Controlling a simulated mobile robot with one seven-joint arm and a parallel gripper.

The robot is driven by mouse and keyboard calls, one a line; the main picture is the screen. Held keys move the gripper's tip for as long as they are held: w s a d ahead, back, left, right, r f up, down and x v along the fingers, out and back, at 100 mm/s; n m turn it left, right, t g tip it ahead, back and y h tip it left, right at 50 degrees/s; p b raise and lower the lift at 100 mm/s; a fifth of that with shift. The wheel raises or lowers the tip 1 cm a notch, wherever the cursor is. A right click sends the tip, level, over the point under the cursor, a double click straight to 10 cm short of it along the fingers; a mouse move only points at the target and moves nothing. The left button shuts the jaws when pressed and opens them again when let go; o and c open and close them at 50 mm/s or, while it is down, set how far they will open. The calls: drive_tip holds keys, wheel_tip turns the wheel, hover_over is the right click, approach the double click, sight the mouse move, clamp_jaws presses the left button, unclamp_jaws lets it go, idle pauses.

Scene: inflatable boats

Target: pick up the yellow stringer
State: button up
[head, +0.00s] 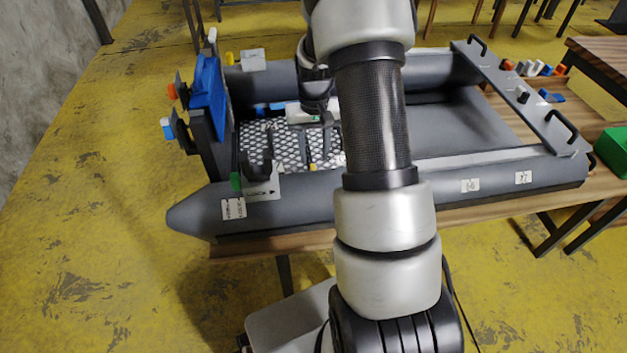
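A small yellow piece (229,58) shows at the far left end of the grey inflatable boat, beside a white plate. My gripper (318,150) hangs over the patterned floor in the boat's left half, well to the right of and nearer than that piece. Its dark fingers are small and blend with dark parts below, so their opening is unclear. My arm hides the middle of the boat.
The boat (280,212) lies on a wooden table. A blue and dark upright board (208,95) stands at its left end. A grey plate with handles (520,95) crosses the right end. A green box (612,150) and small coloured parts lie at right. Yellow floor is clear at left.

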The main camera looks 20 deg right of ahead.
sight(314, 168)
drive_tip(key=shift+w+f+b, duration=0.15)
drive_tip(key=shift+f+b, duration=0.75)
drive_tip(key=shift+f, duration=1.9)
drive_tip(key=shift+c, duration=0.4)
clamp_jaws()
